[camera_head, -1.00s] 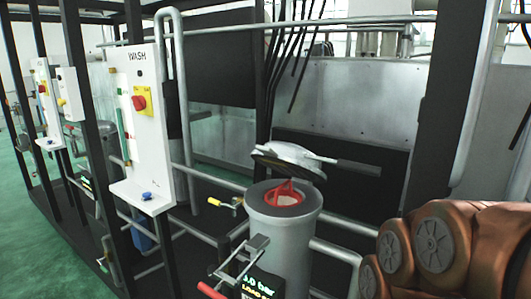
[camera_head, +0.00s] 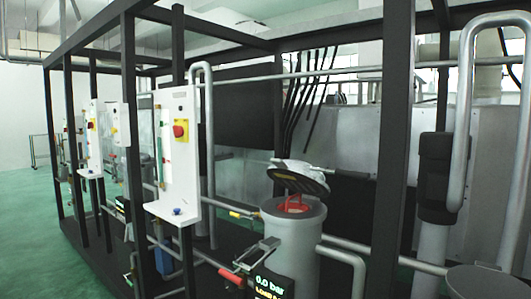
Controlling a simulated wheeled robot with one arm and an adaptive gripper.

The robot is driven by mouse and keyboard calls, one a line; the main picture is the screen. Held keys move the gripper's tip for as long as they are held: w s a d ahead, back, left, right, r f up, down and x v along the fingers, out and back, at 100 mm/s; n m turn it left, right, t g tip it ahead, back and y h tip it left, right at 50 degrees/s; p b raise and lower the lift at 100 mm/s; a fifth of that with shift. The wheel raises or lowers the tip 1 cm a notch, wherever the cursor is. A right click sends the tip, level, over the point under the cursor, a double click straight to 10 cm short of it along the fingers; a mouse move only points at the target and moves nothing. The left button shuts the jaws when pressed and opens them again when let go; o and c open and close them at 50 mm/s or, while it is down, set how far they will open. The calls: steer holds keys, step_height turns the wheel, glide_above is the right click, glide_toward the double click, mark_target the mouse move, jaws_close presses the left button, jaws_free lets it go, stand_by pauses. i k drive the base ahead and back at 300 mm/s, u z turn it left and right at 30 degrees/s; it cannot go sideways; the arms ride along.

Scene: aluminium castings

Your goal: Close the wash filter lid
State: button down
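The wash filter lid (camera_head: 303,177) is raised and tilted over the grey filter housing (camera_head: 292,243), with its dark underside facing forward. A bar-like handle sticks out from the lid to the right. Below it the housing's mouth is open and a red part (camera_head: 294,204) shows inside. My gripper is not in view.
A white panel with a red knob on yellow (camera_head: 180,131) stands left of the housing. A black frame post (camera_head: 397,130) and grey pipes stand to the right. A display (camera_head: 270,284) reads 0.0 bar.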

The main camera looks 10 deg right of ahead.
mark_target(319, 176)
steer(key=u, duration=0.8)
steer(key=i, duration=1)
steer(key=u, duration=0.55)
